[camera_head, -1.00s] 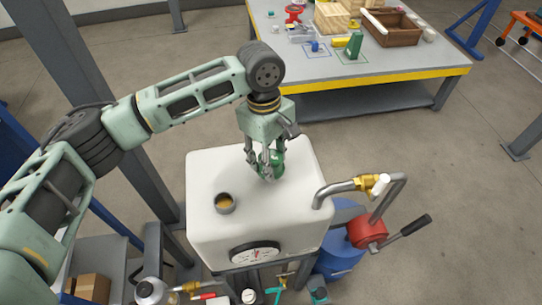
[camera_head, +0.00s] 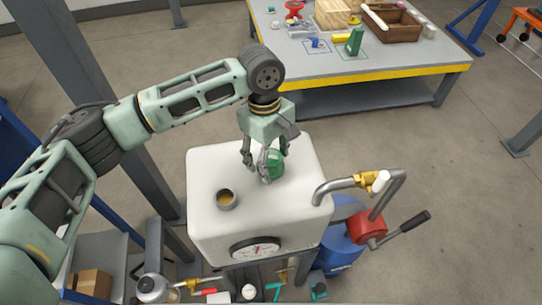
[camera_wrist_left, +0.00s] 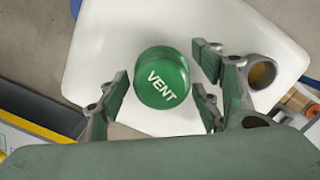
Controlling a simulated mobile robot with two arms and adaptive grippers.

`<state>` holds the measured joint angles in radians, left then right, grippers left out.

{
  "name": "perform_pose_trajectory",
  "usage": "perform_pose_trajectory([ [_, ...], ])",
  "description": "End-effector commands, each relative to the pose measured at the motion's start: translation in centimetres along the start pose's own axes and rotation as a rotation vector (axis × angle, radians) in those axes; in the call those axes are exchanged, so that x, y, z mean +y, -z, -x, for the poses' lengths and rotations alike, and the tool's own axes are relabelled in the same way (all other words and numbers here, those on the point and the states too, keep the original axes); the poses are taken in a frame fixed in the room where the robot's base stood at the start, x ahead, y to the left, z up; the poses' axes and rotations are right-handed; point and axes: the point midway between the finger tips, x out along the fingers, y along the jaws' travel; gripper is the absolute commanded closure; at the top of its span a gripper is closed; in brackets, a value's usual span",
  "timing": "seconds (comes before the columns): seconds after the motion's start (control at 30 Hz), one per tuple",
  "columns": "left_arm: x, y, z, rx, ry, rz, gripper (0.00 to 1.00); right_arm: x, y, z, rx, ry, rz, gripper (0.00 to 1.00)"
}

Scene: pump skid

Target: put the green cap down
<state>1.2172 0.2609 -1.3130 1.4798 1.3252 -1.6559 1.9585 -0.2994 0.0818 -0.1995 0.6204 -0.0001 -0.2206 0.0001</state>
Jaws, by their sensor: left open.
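The green cap (camera_head: 274,163) sits on top of the white tank (camera_head: 300,190), toward its back edge. In the left wrist view the cap (camera_wrist_left: 162,78) shows a round top marked "VENT". My left gripper (camera_head: 262,166) is above the tank with its fingers around the cap. In the wrist view my left gripper (camera_wrist_left: 165,95) is open, with gaps between the fingers and the cap on both sides. The tank's open round filler neck (camera_head: 227,199) is to the left and front of the cap; it also shows in the wrist view (camera_wrist_left: 262,74). My right gripper is not in view.
A bent pipe with a brass fitting (camera_head: 366,180) and a red valve body with a lever (camera_head: 370,226) stand right of the tank. A gauge (camera_head: 256,249) is on its front. A workbench (camera_head: 400,72) with a wooden crate (camera_head: 388,30) stands behind.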

Motion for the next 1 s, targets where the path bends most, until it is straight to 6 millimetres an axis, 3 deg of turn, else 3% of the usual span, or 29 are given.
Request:
perform_pose_trajectory([
  [0.17, 0.1, 0.0, 1.6, 0.0, -0.004, -0.001, 0.41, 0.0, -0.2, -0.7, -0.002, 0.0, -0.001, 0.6],
  [0.6, 0.1, 0.0, 10.3, 0.0, -0.003, 0.0, 0.41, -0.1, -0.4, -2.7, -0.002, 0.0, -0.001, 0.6],
  [0.8, 0.0, 0.0, 12.0, 0.001, 0.0, 0.001, 0.41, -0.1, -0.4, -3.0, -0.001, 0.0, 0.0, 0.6],
  [1.0, 0.0, 0.0, 12.2, 0.0, 0.0, 0.001, 0.41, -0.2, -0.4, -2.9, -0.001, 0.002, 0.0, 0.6],
])
